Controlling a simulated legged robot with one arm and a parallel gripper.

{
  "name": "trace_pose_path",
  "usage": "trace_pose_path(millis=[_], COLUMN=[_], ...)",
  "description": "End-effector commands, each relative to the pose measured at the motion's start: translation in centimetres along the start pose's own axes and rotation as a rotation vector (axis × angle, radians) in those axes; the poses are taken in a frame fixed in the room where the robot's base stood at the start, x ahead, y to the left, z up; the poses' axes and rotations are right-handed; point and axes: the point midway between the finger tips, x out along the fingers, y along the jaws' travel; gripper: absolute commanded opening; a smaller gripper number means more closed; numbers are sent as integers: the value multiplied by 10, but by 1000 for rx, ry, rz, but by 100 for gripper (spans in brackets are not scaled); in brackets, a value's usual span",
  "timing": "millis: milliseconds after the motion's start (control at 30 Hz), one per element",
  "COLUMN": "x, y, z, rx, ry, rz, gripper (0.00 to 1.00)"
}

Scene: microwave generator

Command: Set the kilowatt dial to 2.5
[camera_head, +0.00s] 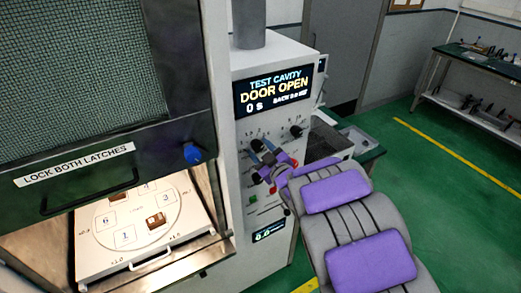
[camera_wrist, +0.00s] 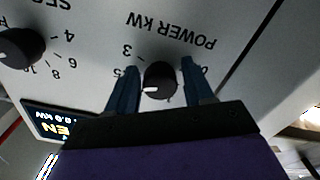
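The POWER KW dial (camera_wrist: 160,80) is a round black knob with a white pointer mark. It sits on the grey panel, with its lettering upside down in the wrist view. The white mark points left and slightly down in that view. The scale mark it faces is hidden or unclear behind a finger. My gripper (camera_wrist: 158,82) is open, with one dark blue finger on each side of the dial and a narrow gap showing on the right side. In the head view my gripper (camera_head: 264,160) is at the control panel and partly covers the knobs there.
A second dial (camera_wrist: 20,47) with a seconds scale is left of it in the wrist view. The display (camera_head: 273,88) reads DOOR OPEN and 0 s. The lit cavity holds a numbered tray (camera_head: 110,262). A workbench (camera_head: 480,62) stands far right. Green floor is clear on the right.

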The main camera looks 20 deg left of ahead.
Motion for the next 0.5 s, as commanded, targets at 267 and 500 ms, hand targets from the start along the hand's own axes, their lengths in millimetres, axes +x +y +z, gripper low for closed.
trace_pose_path(millis=[267,500], x=[-2,-10], y=[1,2], z=[-3,-2], rx=[-1,-1], ry=[4,3], rz=[2,2], gripper=[66,66])
